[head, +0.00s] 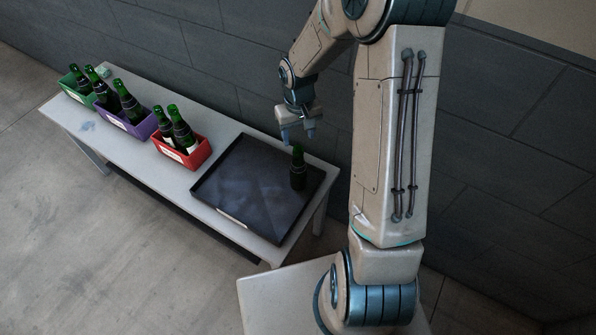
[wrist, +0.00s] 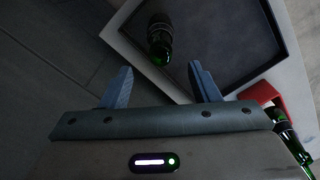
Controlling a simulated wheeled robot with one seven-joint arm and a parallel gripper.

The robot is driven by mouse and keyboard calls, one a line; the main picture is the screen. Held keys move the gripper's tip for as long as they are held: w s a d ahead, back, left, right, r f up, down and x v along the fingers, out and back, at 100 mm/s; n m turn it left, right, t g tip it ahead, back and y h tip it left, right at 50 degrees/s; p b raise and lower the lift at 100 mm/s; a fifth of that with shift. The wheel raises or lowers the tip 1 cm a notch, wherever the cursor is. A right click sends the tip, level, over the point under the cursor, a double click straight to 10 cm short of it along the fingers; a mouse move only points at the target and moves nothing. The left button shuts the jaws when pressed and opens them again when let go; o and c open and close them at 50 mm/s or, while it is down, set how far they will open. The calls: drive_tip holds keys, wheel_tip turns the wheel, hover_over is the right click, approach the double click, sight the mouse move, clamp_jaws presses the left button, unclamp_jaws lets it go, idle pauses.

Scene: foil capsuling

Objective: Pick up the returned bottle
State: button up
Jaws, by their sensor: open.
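A dark green bottle (head: 298,168) stands upright on the right part of the black tray (head: 240,205) in the head view. In the wrist view the same bottle (wrist: 160,40) shows beyond the fingertips, between their lines. My gripper (head: 298,136) is above the bottle in the head view, apart from it. Its two blue-grey fingers (wrist: 163,75) are spread and hold nothing. The bottle's distance from the fingertips is hard to judge.
A red crate (head: 188,152), a purple crate (head: 132,124) and a green crate (head: 78,92) with dark green bottles stand on the white table (head: 165,178), left of the tray. A dark wall (head: 235,60) runs behind the table.

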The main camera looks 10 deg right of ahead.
sight(298, 148)
drive_tip(key=shift+f, duration=3.85)
clamp_jaws()
drive_tip(key=shift+r, duration=0.1)
